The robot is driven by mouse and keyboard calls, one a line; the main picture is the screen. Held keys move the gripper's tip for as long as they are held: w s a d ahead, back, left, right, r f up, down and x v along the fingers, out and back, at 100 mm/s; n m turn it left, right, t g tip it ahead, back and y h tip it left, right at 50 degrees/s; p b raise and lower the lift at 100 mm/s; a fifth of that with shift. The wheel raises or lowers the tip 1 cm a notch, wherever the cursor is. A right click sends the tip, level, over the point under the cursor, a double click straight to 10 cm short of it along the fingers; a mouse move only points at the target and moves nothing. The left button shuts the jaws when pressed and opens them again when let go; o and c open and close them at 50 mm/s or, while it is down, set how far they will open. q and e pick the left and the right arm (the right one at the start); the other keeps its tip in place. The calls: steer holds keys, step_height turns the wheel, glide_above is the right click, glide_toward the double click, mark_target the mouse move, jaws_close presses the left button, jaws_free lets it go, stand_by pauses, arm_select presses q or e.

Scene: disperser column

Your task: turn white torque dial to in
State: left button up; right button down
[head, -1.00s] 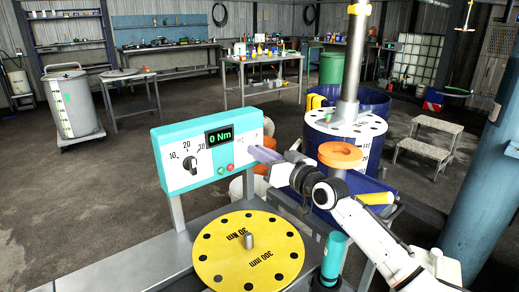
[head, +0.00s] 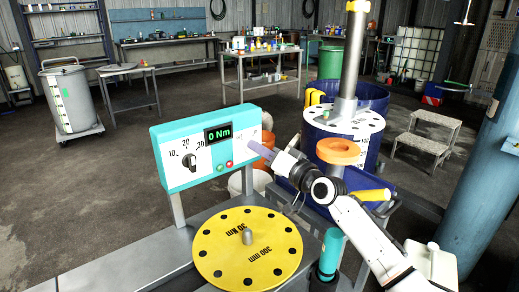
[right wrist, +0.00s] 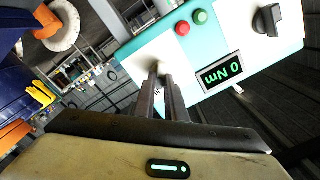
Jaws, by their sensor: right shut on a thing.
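The white torque dial (right wrist: 141,62) sits at the end of the turquoise and white control panel (head: 173,178), beside the display. My right gripper (right wrist: 160,80) is shut on the dial, its fingers pointing at the panel face. In the head view the right gripper (head: 254,142) reaches the panel's right end from the right, and its fingers hide much of the dial. The dial's markings cannot be read, and I cannot tell whether it is pressed in. My left gripper is not in view.
The panel also bears a black knob (head: 190,162) with a number scale, a display (head: 218,134) reading 0 Nm, and red and green buttons. A yellow hole disc (head: 225,245) lies below it. A blue drum (head: 350,128) with a steel column stands behind my right arm.

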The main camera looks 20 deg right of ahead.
steer(key=c, duration=1.8)
jaws_free()
steer(key=v, duration=1)
steer(key=shift+s, duration=0.2)
